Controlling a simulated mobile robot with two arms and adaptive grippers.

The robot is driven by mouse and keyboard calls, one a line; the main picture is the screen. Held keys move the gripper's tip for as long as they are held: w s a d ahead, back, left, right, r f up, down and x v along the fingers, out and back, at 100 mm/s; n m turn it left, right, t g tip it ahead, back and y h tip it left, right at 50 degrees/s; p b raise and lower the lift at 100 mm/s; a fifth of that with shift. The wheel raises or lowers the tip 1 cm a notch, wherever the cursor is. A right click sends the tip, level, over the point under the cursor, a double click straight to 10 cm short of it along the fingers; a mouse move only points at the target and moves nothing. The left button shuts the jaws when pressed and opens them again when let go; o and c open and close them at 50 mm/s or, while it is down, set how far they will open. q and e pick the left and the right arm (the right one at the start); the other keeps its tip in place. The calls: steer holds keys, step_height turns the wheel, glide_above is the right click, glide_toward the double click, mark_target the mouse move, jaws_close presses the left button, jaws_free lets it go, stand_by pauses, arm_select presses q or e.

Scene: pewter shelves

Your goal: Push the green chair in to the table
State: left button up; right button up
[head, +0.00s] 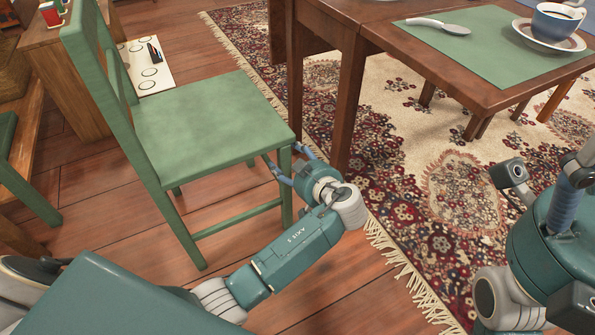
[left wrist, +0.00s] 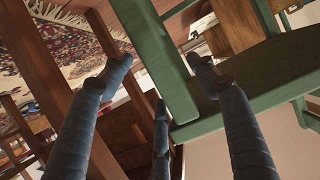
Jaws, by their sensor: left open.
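The green chair (head: 205,122) stands upright on the wood floor, left of the brown table (head: 372,38). Its backrest is on the far side from the table, and its seat's front edge is close to a table leg with a small gap. My left gripper (head: 287,163) is open at the chair's front corner, just under the seat, by the front leg. In the left wrist view the chair's green leg (left wrist: 165,65) runs between the spread blue fingers, and the seat (left wrist: 270,80) is at the right. Contact cannot be told.
A patterned rug (head: 400,150) with a fringed edge lies under the table. On the table are a green placemat (head: 470,62), a spoon (head: 440,26) and a cup on a saucer (head: 548,42). A wooden cabinet (head: 62,70) and another green seat (head: 8,130) are at the left.

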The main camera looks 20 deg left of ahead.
arm_select(q)
steer(key=shift+x, duration=0.85)
jaws_close()
